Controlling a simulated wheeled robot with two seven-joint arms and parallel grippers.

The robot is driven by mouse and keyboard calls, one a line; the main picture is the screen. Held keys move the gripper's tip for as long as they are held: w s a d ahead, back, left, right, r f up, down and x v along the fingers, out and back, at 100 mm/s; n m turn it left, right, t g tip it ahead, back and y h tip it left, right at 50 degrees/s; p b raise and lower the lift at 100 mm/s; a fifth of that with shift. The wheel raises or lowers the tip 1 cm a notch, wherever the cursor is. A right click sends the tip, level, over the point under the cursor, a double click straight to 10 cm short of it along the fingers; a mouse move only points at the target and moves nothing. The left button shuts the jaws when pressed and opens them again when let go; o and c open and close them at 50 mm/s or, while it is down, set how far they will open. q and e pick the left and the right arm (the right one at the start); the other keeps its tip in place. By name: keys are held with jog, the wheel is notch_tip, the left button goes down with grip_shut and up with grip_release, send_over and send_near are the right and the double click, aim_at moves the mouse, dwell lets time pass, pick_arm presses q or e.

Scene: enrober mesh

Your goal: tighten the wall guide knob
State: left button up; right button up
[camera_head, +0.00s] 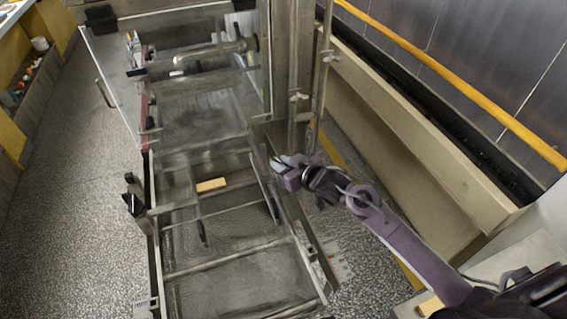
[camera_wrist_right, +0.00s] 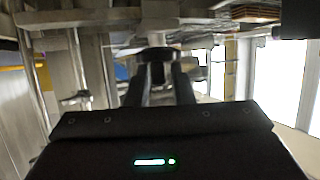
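My right arm reaches in from the lower right in the head view, and its gripper (camera_head: 283,163) is at the right side rail of the mesh conveyor. In the right wrist view a dark round knob (camera_wrist_right: 158,54) sits at the ends of the two fingers of my right gripper (camera_wrist_right: 160,75). A gap shows between the fingers. I cannot tell whether they press on the knob or only stand around or before it. In the head view the gripper hides the knob. A dark guide bar (camera_head: 264,188) stands just left of the gripper. My left gripper is not in view.
A small tan block (camera_head: 211,185) lies on the conveyor, near a second dark bar (camera_head: 198,218). An upright metal post (camera_head: 294,80) stands just behind my right gripper. A long beige beam (camera_head: 425,130) and a yellow rail (camera_head: 460,82) run along the right.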

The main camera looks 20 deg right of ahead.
grip_shut()
jog(key=shift+a+m+h, duration=0.15)
jog(key=shift+m+h, duration=0.35)
jog(key=shift+m, duration=0.1)
jog(key=m+t+h, duration=0.1)
jog(key=m+h, duration=0.1)
jog(key=h, duration=0.1)
jog(key=shift+a+m, duration=0.1)
jog(key=shift+m, duration=0.2)
jog(key=shift+h+b, duration=0.3)
jog(key=shift+h, duration=0.1)
jog(key=shift+o, duration=1.6)
grip_release()
